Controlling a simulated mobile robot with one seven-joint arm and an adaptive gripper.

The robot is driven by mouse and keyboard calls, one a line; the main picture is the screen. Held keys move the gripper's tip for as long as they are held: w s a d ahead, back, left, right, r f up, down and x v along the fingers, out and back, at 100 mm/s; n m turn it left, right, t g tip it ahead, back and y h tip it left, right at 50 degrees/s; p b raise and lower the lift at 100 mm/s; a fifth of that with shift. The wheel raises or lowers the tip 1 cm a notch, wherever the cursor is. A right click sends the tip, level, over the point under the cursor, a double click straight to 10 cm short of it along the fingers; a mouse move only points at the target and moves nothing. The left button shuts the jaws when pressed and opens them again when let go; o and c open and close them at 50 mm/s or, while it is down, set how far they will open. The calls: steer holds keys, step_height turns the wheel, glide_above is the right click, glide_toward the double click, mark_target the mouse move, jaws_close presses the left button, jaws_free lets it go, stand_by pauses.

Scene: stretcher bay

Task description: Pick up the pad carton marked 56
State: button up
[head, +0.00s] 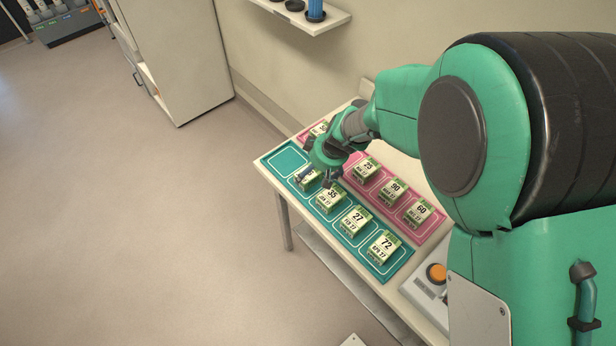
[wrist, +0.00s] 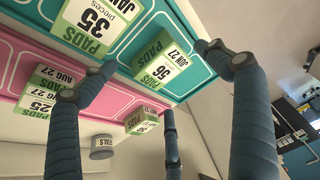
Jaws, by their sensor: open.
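The pad carton marked 56 (wrist: 153,74) is white and green, with "JUN 27" on its label. It sits on the teal mat (wrist: 195,88) in the wrist view. My gripper (wrist: 156,58) is open, with one finger to the left of this carton, one to the right and a third below it in the picture. I cannot tell whether any finger touches it. In the head view the carton marked 56 (head: 306,182) is partly hidden by my gripper (head: 318,182), which is over the far-left part of the mat.
Cartons marked 35 (head: 331,198), 27 (head: 356,220) and 72 (head: 384,247) share the teal mat, which has an empty slot (head: 284,160). The pink mat holds cartons marked 25 (head: 366,168), 90 (head: 394,189) and 60 (head: 419,212). An orange button (head: 436,273) is at the near right.

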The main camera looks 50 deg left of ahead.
stand_by(0.3)
steer(key=shift+a+x, duration=0.1)
steer(key=shift+x, duration=1.2)
steer(key=shift+a+x, duration=0.15)
steer(key=shift+x, duration=1.15)
steer(key=shift+r, duration=0.1)
steer(key=shift+c, duration=0.3)
steer(key=c, duration=1.5)
steer(key=shift+c, duration=0.2)
step_height(320, 180, up, 10)
steer(key=shift+p, duration=0.4)
